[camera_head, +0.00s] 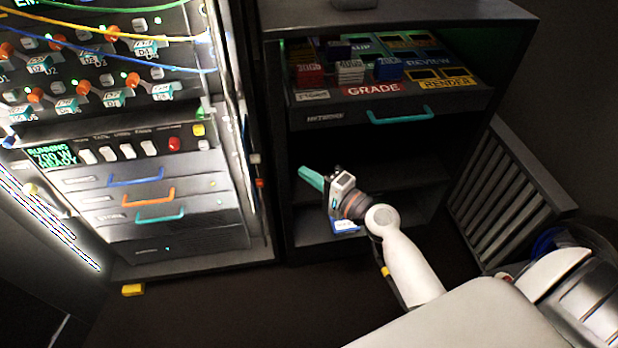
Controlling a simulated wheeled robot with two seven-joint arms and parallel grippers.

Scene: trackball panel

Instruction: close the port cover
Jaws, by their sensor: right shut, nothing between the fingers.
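I cannot make out which part is the port cover. The equipment rack (170,190) on the left carries a panel with several small connectors (85,85), orange knobs and cables. My right gripper (312,179) is shut and empty, its teal fingertips pointing up and left. It is in front of the open lower shelf of the dark cabinet (272,130), to the right of the rack. No port cover shows near its fingers. My left gripper is not in view.
Below a row of switches, the rack has drawers with blue (142,177), orange (148,196) and teal handles. The cabinet's drawer with a teal handle (400,115) holds labelled blocks. A slatted grey crate (505,195) stands at right. A yellow block (133,290) lies low left.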

